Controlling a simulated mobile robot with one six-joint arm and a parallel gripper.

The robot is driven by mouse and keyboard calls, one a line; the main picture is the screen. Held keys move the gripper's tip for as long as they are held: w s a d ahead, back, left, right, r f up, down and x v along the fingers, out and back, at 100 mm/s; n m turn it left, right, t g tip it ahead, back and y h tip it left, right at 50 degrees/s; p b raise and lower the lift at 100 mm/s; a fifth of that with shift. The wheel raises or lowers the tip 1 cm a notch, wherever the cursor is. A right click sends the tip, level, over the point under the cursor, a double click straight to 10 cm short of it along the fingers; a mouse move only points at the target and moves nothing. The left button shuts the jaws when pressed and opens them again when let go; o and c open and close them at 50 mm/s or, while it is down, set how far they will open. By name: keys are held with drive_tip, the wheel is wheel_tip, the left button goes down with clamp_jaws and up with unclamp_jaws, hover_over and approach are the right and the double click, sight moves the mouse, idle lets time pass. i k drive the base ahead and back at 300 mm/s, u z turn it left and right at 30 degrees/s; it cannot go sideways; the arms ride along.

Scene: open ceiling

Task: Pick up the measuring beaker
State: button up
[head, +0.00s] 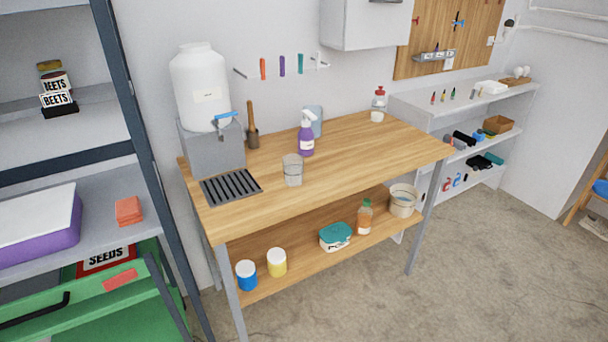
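The measuring beaker (292,171) looks like a clear, greyish upright cup. The beaker's front side is unobstructed in the head view. Any markings on it are too small to read. My gripper does not show in this view.
A water dispenser (201,88) with a grey base stands at the bench's left end. A lower shelf (300,254) holds jars, a tub, a bottle and a bucket. A metal shelf rack (118,90) stands at left. Concrete floor (480,270) is open in front and right.

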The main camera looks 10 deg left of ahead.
sight(293, 171)
drive_tip(key=z, duration=0.05)
drive_tip(key=k, duration=0.85)
drive_tip(key=u, duration=3.65)
drive_tip(key=i, duration=0.1)
drive_tip(key=z, duration=1.5)
drive_tip(key=i, duration=0.5)
